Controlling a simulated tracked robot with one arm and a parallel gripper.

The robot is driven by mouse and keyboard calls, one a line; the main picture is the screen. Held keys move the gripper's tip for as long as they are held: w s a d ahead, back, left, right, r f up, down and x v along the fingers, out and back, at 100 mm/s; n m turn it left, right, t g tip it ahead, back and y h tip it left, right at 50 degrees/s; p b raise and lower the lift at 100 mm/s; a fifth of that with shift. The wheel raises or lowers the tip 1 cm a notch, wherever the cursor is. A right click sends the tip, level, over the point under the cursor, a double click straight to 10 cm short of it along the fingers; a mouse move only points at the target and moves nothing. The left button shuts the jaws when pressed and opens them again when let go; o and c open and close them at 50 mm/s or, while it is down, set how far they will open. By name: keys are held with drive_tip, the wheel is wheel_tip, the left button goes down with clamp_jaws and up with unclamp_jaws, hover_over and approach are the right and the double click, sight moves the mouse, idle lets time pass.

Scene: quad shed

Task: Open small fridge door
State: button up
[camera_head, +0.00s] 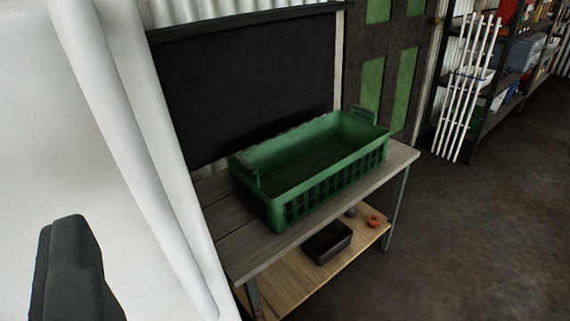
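A large white surface (35,120) fills the left side of the view, very close; it looks like part of the small fridge. A rounded white strip (135,160) runs slanting down its right edge. I cannot tell whether this is the door's edge or whether the door is open. No handle shows clearly. A dark part of my gripper (75,270) is at the lower left, in front of the white surface. Only one finger-like piece shows, so I cannot tell how far apart the fingers are or whether it touches the fridge.
A wooden table (402,157) beside the fridge bears a green crate (335,182). Its lower shelf (290,283) holds a black tray (327,243) and an orange item (374,221). White poles (463,90) lean by a shelf rack at upper right. The floor (480,235) at right is clear.

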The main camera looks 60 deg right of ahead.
sight(124, 147)
drive_tip(key=w+d, duration=0.2)
drive_tip(key=d, duration=0.1)
drive_tip(key=w+d+f+h, duration=0.1)
drive_tip(key=w+d, duration=0.2)
drive_tip(key=d, duration=0.1)
drive_tip(key=w+d+f+g+h, duration=0.1)
drive_tip(key=w+d, duration=0.2)
drive_tip(key=d, duration=0.1)
drive_tip(key=shift+w+d+f, duration=0.1)
drive_tip(key=shift+f, duration=0.05)
idle(0.4)
clamp_jaws()
